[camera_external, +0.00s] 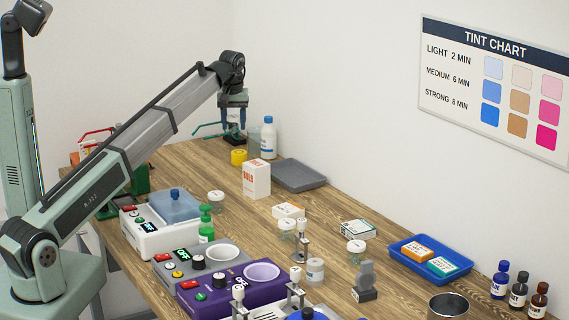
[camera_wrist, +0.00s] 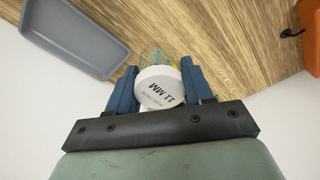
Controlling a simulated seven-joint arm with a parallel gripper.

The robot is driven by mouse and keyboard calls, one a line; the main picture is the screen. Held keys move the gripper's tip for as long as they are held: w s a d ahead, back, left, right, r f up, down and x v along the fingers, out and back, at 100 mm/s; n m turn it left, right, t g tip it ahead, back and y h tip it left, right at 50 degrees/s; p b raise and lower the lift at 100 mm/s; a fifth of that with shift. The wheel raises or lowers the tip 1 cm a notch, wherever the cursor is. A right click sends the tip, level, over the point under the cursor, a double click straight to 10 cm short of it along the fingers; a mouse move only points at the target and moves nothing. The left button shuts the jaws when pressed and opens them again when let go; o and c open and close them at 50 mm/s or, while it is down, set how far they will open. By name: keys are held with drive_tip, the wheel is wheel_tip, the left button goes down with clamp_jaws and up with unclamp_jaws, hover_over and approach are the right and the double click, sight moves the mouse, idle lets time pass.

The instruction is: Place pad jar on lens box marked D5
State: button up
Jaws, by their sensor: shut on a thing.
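My gripper (camera_wrist: 160,92) is shut on a white-lidded jar (camera_wrist: 159,88), with a blue finger on each side. A white and green box (camera_external: 358,229) and a white and orange box (camera_external: 289,210) lie on the table. An orange box (camera_external: 418,249) and a teal box (camera_external: 442,265) lie in a blue tray (camera_external: 462,272). I cannot read D5 on any box.
A grey tray (camera_external: 300,175), a white bottle (camera_external: 268,140), a yellow item (camera_external: 238,156) and an upright carton (camera_external: 256,180) stand near my gripper. Other white-lidded jars (camera_external: 356,248) stand mid-table. Machines (camera_external: 160,230) line the left edge.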

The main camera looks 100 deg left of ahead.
drive_tip(key=r, duration=0.2)
drive_tip(key=shift+w+r, duration=0.3)
drive_tip(key=shift+r, duration=0.05)
drive_tip(key=w+d+m, duration=0.2)
drive_tip(key=w+d, duration=0.3)
drive_tip(key=w, duration=0.8)
drive_tip(key=m+t, duration=0.1)
drive_tip(key=m, duration=0.5)
hover_over(360, 225)
drive_tip(key=shift+s+d+f, duration=0.1)
drive_tip(key=shift+d+f, duration=0.05)
drive_tip(key=shift+f, duration=3.7)
drive_tip(key=shift+s+d+f, duration=0.1)
drive_tip(key=shift+f, duration=3.7)
drive_tip(key=o, duration=1)
drive_tip(key=shift+f, duration=0.1)
